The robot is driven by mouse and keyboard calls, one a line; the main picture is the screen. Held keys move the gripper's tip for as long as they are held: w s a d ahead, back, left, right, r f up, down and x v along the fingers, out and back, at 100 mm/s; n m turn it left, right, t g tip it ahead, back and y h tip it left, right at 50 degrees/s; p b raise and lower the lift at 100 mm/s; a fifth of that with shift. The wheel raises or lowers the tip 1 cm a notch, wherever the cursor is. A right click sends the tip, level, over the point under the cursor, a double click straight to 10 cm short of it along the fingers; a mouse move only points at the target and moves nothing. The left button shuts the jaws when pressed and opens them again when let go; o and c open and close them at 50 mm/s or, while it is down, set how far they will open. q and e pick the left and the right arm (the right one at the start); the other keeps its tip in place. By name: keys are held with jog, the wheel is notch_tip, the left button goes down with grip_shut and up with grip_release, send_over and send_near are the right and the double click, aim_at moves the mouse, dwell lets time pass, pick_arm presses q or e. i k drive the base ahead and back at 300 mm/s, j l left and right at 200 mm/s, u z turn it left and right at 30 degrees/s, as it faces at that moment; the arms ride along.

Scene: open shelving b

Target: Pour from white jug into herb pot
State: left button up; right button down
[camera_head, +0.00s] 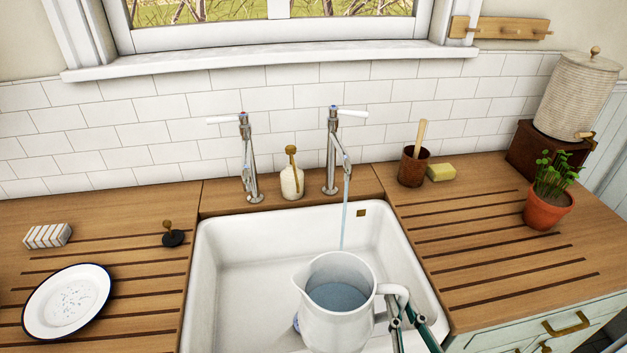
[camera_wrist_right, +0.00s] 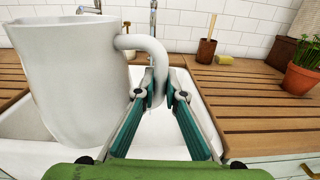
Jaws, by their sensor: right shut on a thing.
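The white jug (camera_head: 335,325) is upright over the front part of the sink and holds water. A thin stream from the right tap falls just behind the jug's rim in the head view; I cannot tell whether it enters the jug. My right gripper (camera_head: 403,317) is shut on the jug's handle; the right wrist view shows the handle (camera_wrist_right: 157,60) between the fingers (camera_wrist_right: 157,90). The herb pot (camera_head: 547,209), terracotta with green leaves, stands on the right wooden drainboard, apart from the jug. It also shows in the right wrist view (camera_wrist_right: 303,79). My left gripper is not in view.
The white sink (camera_head: 230,300) has two taps, the right one (camera_head: 333,150) running. A soap bottle (camera_head: 291,180) stands between them. A brown cup with a brush (camera_head: 412,168) and a yellow sponge (camera_head: 441,172) stand at the back right. The right drainboard's (camera_head: 470,250) middle is clear.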

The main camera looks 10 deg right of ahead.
aim_at(547, 202)
jog(key=z, duration=1.65)
jog(key=u, duration=0.25)
jog(key=i+l+u, duration=0.1)
jog(key=u, duration=0.25)
jog(key=l+u, duration=0.95)
jog(key=l, duration=1.3)
jog(key=i+j, duration=0.15)
jog(key=i, duration=0.3)
